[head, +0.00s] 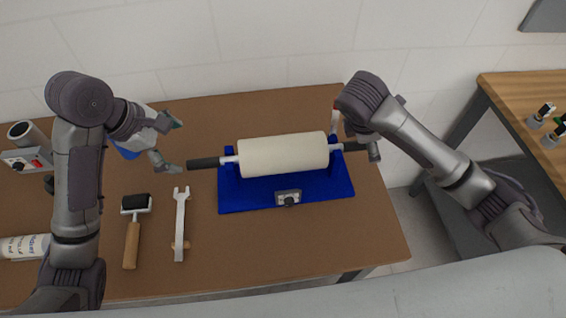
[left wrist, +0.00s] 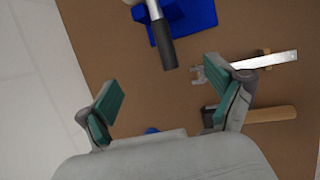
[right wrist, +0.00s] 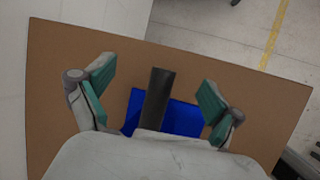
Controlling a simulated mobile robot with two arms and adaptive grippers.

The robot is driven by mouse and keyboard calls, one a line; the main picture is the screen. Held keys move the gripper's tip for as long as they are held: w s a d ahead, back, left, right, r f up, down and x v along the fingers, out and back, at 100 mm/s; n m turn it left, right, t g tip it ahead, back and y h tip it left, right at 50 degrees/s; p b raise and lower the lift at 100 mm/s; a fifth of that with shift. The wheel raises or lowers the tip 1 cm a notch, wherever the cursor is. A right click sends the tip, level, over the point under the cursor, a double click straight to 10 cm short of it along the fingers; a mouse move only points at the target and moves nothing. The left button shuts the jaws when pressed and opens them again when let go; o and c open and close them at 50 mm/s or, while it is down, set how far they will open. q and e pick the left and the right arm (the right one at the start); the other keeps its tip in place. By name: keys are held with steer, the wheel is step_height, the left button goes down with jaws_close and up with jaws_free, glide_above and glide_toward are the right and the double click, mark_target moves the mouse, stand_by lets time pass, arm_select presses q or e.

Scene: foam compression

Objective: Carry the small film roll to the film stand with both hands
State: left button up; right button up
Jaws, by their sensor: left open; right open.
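A cream film roll (head: 283,154) with a dark handle at each end lies level across a blue stand (head: 335,188) on the brown table. My left gripper (head: 172,147) is open and empty, just beyond the roll's left handle (head: 204,162). In the left wrist view, that handle (left wrist: 161,40) is ahead of the jaws, outside them. My right gripper (head: 356,138) is open over the roll's right end and partly hides it. In the right wrist view, the right handle (right wrist: 158,95) shows between the spread fingers; contact cannot be told.
A small brayer with a wooden handle (head: 131,243) and a wrench (head: 181,225) lie left of the stand. The table is clear in front of the stand. A wooden side table (head: 510,95) stands right.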

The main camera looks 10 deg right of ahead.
steer(key=shift+r, duration=0.1)
steer(key=shift+a+r, duration=0.3)
steer(key=shift+r, duration=0.35)
steer(key=v, duration=1)
steer(key=shift+s, duration=0.25)
steer(key=shift+r, duration=0.1)
